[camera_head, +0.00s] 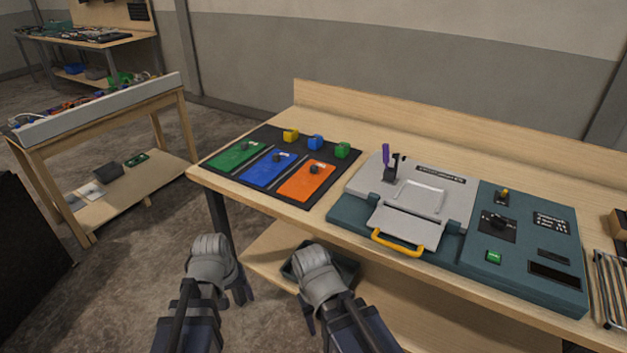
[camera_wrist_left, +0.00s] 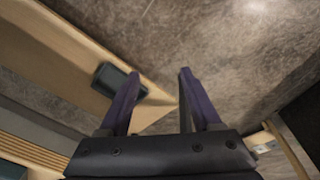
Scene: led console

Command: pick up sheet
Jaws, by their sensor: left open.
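My left gripper (camera_head: 241,288) is below the bench's front edge, apart from the sheets. In the left wrist view its two dark purple fingers (camera_wrist_left: 157,82) stand apart with nothing between them. My right gripper (camera_head: 305,312) is low in front of the bench, its fingers mostly hidden by my arm.
A teal console (camera_head: 480,262) with a yellow handle (camera_head: 397,246) fills the bench's middle and right. A dark tray (camera_head: 346,268) sits on the lower shelf. A side table (camera_head: 150,100) stands left.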

